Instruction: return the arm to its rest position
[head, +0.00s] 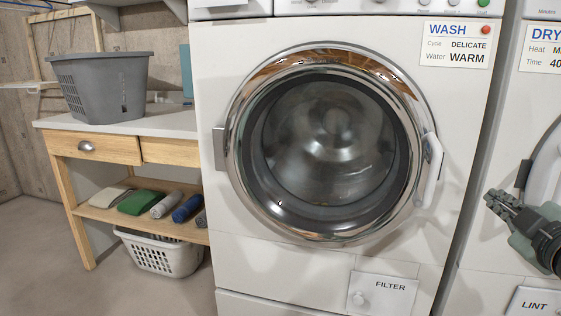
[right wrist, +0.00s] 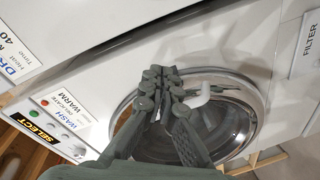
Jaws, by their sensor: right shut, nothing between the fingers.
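I cannot tell from these views whether the fingers touch anything. My left gripper is not in view.
The white washer (head: 205,170) has a closed round door (head: 330,130). The dryer (head: 490,260) stands to its right. At the left, a wooden table (head: 165,122) bears a grey basket (head: 100,85); a white basket (head: 165,255) stands below. The floor (head: 50,245) at front left is clear.

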